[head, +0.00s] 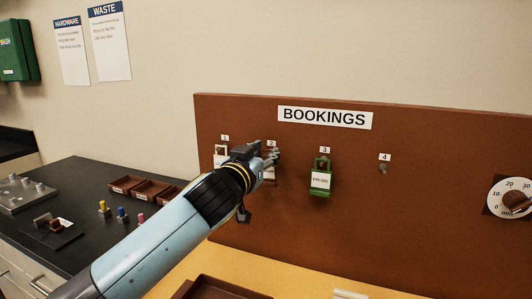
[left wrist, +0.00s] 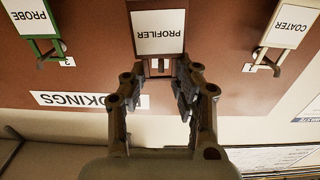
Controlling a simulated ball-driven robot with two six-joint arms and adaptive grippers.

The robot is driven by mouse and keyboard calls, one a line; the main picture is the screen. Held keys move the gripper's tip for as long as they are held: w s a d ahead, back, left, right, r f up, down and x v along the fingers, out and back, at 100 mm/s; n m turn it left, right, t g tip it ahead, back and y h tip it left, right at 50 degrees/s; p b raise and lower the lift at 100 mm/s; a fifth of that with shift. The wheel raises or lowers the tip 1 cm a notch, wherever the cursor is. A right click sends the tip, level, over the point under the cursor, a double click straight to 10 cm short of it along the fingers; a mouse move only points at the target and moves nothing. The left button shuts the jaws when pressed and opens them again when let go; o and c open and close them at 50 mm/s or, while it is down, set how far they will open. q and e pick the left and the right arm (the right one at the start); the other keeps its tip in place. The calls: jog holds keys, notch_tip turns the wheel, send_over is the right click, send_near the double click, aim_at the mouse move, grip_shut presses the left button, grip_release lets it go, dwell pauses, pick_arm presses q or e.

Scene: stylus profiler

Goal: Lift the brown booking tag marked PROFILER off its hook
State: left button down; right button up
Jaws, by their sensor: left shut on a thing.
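The brown PROFILER tag (left wrist: 160,35) hangs at hook 2 on the bookings board (head: 440,215). It appears upside down in the left wrist view, with a white label. In the head view my gripper hides most of it, and only a bit of its label (head: 268,177) shows. My left gripper (head: 270,157) is at the tag's top end; in the left wrist view its two fingers (left wrist: 159,82) stand on either side of that narrow end, shut on it. The hook itself is largely hidden. My right gripper is not in view.
The green PROBE tag (head: 321,180) hangs at hook 3, right of my gripper. The COATER tag (left wrist: 284,25) hangs at hook 1, partly behind my arm in the head view. Hook 4 (head: 383,168) is empty. A dial (head: 514,199) is at the far right.

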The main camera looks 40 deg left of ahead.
pick_arm(q)
jog(key=v, duration=0.6)
jog(key=shift+b, duration=0.3)
jog(key=shift+s, duration=0.1)
dwell(0.3)
